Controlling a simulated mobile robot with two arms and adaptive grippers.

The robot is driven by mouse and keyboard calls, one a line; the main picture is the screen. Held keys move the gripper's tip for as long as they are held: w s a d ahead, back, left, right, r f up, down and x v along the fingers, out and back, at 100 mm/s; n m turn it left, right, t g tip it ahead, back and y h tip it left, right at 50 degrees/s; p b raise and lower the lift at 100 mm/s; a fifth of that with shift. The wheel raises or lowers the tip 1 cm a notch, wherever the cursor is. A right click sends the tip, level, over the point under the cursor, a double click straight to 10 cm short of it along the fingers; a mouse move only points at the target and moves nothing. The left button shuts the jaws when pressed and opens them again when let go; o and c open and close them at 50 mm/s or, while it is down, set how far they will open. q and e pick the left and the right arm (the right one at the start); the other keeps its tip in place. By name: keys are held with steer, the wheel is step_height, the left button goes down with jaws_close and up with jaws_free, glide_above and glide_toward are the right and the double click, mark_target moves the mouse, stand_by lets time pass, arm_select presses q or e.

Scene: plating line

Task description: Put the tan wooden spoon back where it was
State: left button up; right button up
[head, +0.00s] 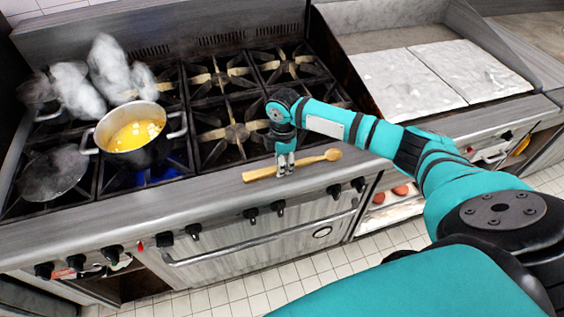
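My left gripper is not in view.
A steaming pot (142,155) of yellow food stands on a lit burner at the left. Several burners (234,132) near my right gripper are empty. A flat griddle (405,82) lies to the right. Knobs line the stove front (250,213). The ledge (205,195) left of the spoon is clear.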

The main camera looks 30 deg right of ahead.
steer(key=shift+o, duration=1.4)
step_height(320, 180, up, 12)
steer(key=b, duration=0.2)
steer(key=shift+r, duration=0.1)
